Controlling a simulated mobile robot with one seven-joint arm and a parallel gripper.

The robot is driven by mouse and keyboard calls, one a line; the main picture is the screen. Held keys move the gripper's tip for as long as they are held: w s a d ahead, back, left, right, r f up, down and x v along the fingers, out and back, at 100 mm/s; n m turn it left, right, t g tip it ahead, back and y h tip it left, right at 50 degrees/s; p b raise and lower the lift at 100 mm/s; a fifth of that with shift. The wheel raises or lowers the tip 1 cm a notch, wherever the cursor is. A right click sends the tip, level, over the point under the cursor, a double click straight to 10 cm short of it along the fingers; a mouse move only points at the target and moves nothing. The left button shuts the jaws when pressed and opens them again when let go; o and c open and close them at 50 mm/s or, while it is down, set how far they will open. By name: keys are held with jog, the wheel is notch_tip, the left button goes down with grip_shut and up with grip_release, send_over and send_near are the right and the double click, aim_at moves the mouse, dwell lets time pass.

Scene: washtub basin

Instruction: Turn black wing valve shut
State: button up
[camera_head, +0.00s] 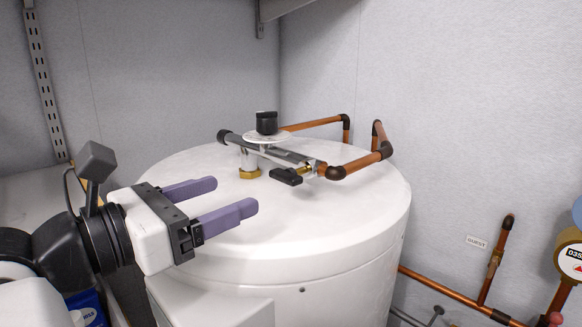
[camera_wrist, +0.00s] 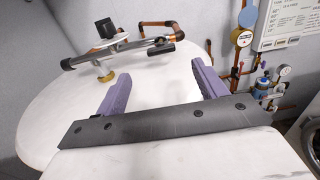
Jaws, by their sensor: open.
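The black wing valve (camera_head: 286,176) sits on a small brass fitting at the right end of the grey pipe on top of the white tank (camera_head: 200,160). It also shows in the wrist view (camera_wrist: 160,48), beyond the fingers and near the copper pipe. My gripper (camera_head: 232,200) is open and empty above the near left part of the tank top. Its two purple fingers point right, towards the valve, with a clear gap between them and it. In the wrist view the spread fingers (camera_wrist: 158,88) have only bare tank top between them.
A black knob on a white disc (camera_head: 267,124) stands above the grey pipe, behind the valve. Copper pipes (camera_head: 358,163) bend behind and right of it. A shelf edge (camera_head: 280,8) hangs above. A gauge (camera_head: 572,258) is at far right. The near tank top is clear.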

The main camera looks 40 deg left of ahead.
aim_at(280, 177)
jog(key=w+p, duration=0.1)
jog(key=w, duration=0.2)
jog(key=w+p, duration=0.1)
jog(key=w, duration=0.2)
jog(key=w+p, duration=0.1)
jog(key=w, duration=0.3)
jog(key=shift+d+r, duration=0.15)
jog(key=shift+d, duration=0.25)
jog(key=shift+w, duration=0.8)
jog(key=shift+c, duration=0.3)
jog(key=shift+f, duration=0.2)
jog(key=c, duration=0.9)
